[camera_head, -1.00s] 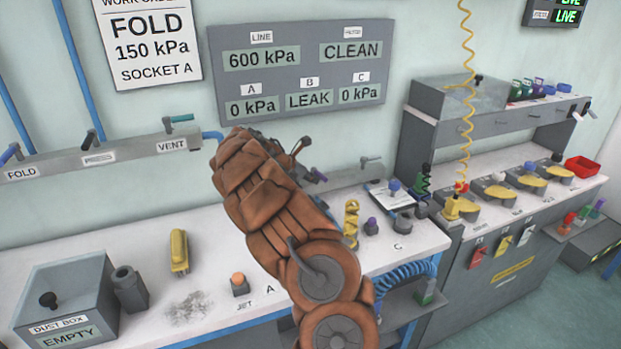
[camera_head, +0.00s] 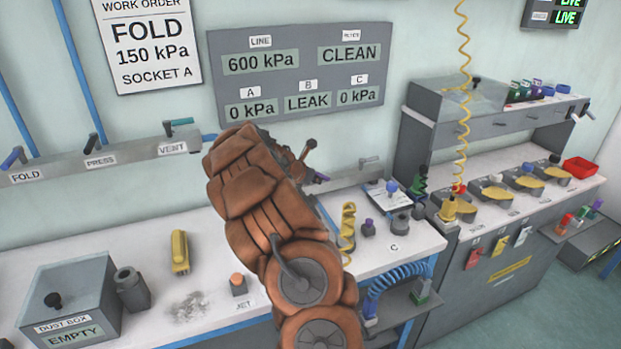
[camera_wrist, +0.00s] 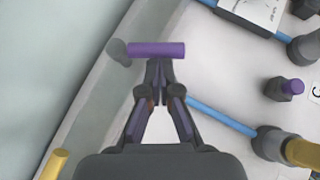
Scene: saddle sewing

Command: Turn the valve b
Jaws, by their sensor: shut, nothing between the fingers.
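A purple bar-shaped handle (camera_wrist: 143,50) lies across the tips of my gripper (camera_wrist: 158,66) in the wrist view. I take it for the valve b handle, but no label on it is readable. My gripper is shut with nothing between its fingers, and its tips are at or very near the middle of the bar; I cannot tell if they touch. In the head view a bit of purple handle (camera_head: 321,177) shows just right of my brown arm, which hides my gripper and most of the valve. The wall panel (camera_head: 297,75) reads LEAK under B and 0 kPa under A and C.
A yellow coil (camera_head: 347,225) and a purple-topped plug (camera_head: 368,228) stand right of my arm. A grey manifold (camera_head: 125,160) with FOLD, PRESS and VENT levers is on the left wall. A dust box (camera_head: 70,300) stands at the front left.

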